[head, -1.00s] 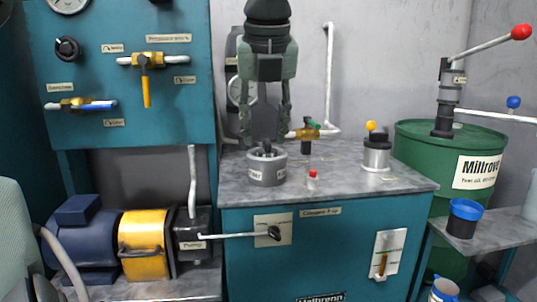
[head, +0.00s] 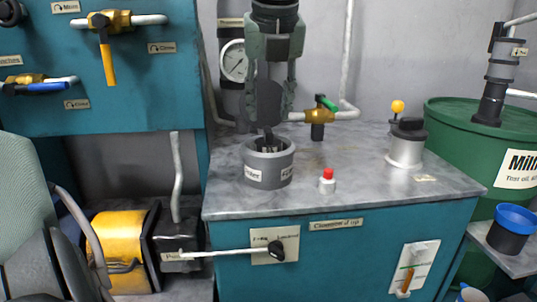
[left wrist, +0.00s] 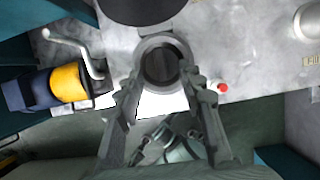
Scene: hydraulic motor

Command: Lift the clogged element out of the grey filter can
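The grey filter can (head: 268,170) stands on the bench top, with white labels on its side. A dark element (head: 268,145) shows inside its mouth, with dark upright parts near the rim. My left gripper (head: 267,117) points down just above the can, its fingers wide apart and nothing seen gripped. A dark round disc (head: 264,100) shows between the fingers in the head view; I cannot tell what it belongs to. In the left wrist view the fingers (left wrist: 161,85) straddle the can (left wrist: 147,50), whose inside is dark. My right gripper is not in view.
A red-capped button (head: 327,182) stands right of the can. A brass valve with a green handle (head: 320,115) and a pipe are behind it. A metal cylinder with a black top (head: 405,150) stands further right.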

